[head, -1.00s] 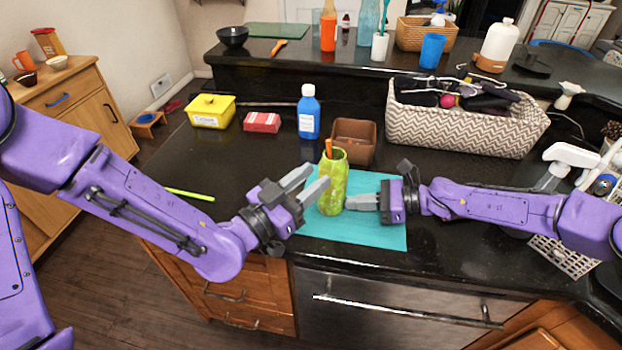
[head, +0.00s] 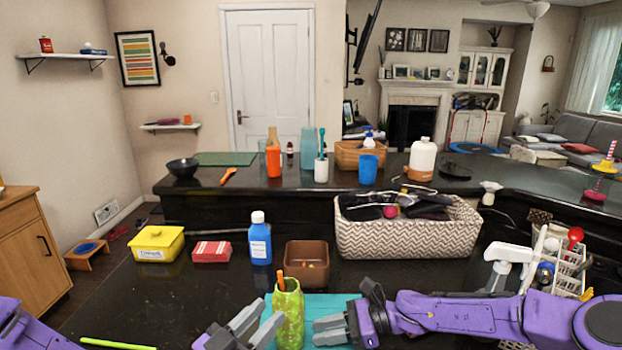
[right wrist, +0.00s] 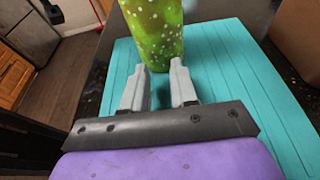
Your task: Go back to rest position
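My left gripper (head: 241,326) is at the bottom of the head view with its two grey fingers spread, just left of the green speckled cup (head: 289,315). My right gripper (head: 332,329) is just right of the cup, its fingers pointing at it. In the right wrist view my right gripper (right wrist: 160,88) has its fingers apart with nothing between them. The green cup (right wrist: 155,30) stands upright beyond the fingertips on the teal mat (right wrist: 230,75). An orange item (head: 280,281) sticks up out of the cup.
A brown box (head: 306,263), a blue bottle (head: 260,240), a red box (head: 211,251) and a yellow container (head: 158,243) stand behind the cup. A patterned basket (head: 410,238) stands at the back right. A white spray bottle (head: 507,262) and a dish rack (head: 560,268) are near my right arm.

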